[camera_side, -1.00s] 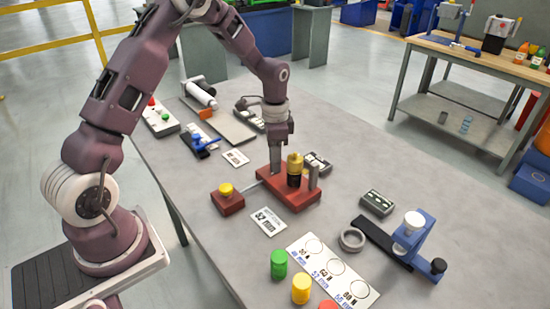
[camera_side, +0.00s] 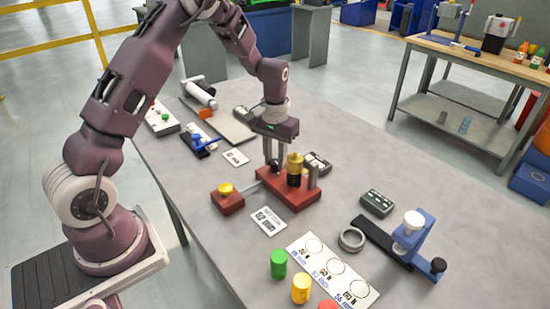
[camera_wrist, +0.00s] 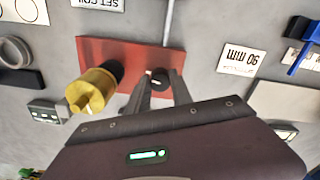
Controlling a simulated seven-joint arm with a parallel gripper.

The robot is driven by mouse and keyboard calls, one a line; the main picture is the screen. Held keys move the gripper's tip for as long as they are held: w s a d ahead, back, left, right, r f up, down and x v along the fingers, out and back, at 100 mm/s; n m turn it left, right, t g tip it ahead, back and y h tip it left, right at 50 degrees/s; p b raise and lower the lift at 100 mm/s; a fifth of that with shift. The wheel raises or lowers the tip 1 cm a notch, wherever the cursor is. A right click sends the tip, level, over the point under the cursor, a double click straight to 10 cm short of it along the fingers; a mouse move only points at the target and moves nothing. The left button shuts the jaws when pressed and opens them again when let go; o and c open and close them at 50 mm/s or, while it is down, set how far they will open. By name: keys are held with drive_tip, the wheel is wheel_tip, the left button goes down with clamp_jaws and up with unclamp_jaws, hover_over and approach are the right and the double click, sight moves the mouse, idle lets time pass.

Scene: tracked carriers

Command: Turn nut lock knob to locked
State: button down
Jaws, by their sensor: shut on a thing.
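A red fixture block (camera_side: 290,198) stands on the grey table, and it also shows in the wrist view (camera_wrist: 118,52). A small dark round knob with a pale mark (camera_wrist: 158,80), which I take for the nut lock knob, sits at the block's edge. My gripper (camera_side: 273,166) points down at the block's far left end, its two fingers on either side of the knob. In the wrist view my gripper (camera_wrist: 160,82) is shut on the knob. The fingers mostly hide it in the side view. I cannot read its locked marking.
A brass-topped black cylinder (camera_side: 295,164) stands close beside my fingers, with a grey post (camera_side: 313,177) beyond. A rod joins the block to a red piece with a yellow knob (camera_side: 226,188). A label card (camera_side: 268,221) lies in front.

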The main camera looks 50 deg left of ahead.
sight(276, 162)
drive_tip(key=shift+w+r+n, duration=0.1)
drive_tip(key=shift+n, duration=1)
drive_tip(key=c, duration=1.1)
unclamp_jaws()
wheel_tip(276, 162, up, 7)
